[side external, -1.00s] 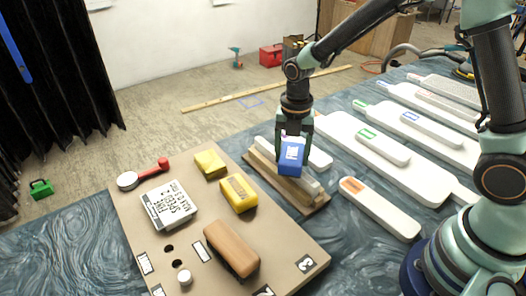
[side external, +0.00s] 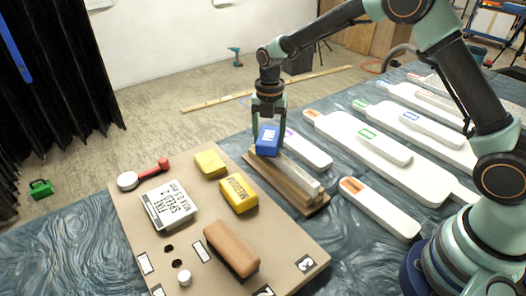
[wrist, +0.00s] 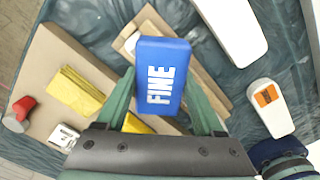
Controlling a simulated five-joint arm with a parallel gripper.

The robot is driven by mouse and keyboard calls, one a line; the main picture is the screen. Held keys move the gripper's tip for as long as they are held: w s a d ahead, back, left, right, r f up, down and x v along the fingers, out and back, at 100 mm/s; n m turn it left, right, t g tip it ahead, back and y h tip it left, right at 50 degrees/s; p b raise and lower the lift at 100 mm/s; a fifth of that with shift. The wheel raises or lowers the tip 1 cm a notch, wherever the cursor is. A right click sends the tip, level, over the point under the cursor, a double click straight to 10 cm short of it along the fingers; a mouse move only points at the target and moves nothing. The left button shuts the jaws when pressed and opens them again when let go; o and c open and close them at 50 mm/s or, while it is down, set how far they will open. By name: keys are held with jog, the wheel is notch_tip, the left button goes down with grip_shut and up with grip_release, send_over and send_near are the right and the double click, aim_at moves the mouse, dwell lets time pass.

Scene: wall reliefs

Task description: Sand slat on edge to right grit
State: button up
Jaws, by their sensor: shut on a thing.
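My gripper (side external: 268,122) is shut on a blue block marked FINE (side external: 267,140). In the wrist view the block (wrist: 163,75) sits between the two green fingers. A pale slat (side external: 298,175) stands on edge in a wooden holder (side external: 316,207). The blue block is at the slat's far left end; the side view does not settle whether it touches the slat's top edge. A yellow block with dark lettering (side external: 239,193) and a plain yellow block (side external: 210,163) lie on the tan board (side external: 215,215) to the left.
A wooden-backed brush (side external: 232,248), a lettered grey-white box (side external: 169,205) and a red-handled tool (side external: 143,175) lie on the board. A white slat with an orange label (side external: 380,207) lies right of the holder. Several more labelled white pieces lie behind on the blue cloth.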

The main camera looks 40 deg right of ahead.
aim_at(317, 185)
jog(key=shift+w, duration=2.7)
jog(key=shift+s, duration=11.6)
notch_tip(317, 185, up, 8)
